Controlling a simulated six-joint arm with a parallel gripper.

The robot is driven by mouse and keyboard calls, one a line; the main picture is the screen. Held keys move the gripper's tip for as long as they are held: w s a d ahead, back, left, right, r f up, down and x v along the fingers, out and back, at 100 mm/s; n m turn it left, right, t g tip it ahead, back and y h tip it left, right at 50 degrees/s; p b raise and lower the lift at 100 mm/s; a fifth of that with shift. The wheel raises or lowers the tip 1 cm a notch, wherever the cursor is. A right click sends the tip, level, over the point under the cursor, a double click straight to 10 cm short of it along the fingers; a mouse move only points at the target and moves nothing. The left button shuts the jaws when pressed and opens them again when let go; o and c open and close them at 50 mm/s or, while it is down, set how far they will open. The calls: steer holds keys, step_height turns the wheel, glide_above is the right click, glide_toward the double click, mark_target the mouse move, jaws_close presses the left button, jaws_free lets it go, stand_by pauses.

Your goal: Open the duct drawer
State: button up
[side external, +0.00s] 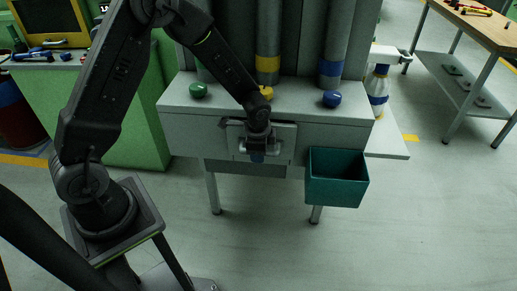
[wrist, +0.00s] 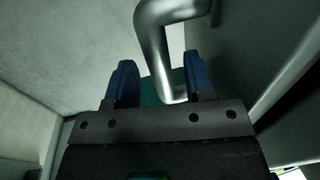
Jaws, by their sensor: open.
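The duct drawer (side external: 335,138) is part of a light grey unit below several vertical ducts; its front looks flush with the unit, though my arm partly covers it. My gripper (side external: 257,155) is in front of the middle of this front and points downward. In the wrist view its two blue fingertips (wrist: 163,82) stand apart. A bent metal handle (wrist: 158,50) reaches down between them, with gaps visible on both sides. In the side view the handle is mostly hidden behind my gripper.
A teal open bin (side external: 336,190) hangs at the front right of the unit, close to my gripper. Green (side external: 198,90), yellow (side external: 266,92) and blue (side external: 332,98) knobs sit on top. A workbench (side external: 480,25) stands at the back right. The floor in front is clear.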

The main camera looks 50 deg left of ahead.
jaws_close()
stand_by(0.4)
steer(key=s+d, duration=1)
steer(key=shift+s+d, duration=0.35)
steer(key=shift+s, duration=0.05)
jaws_free()
stand_by(0.3)
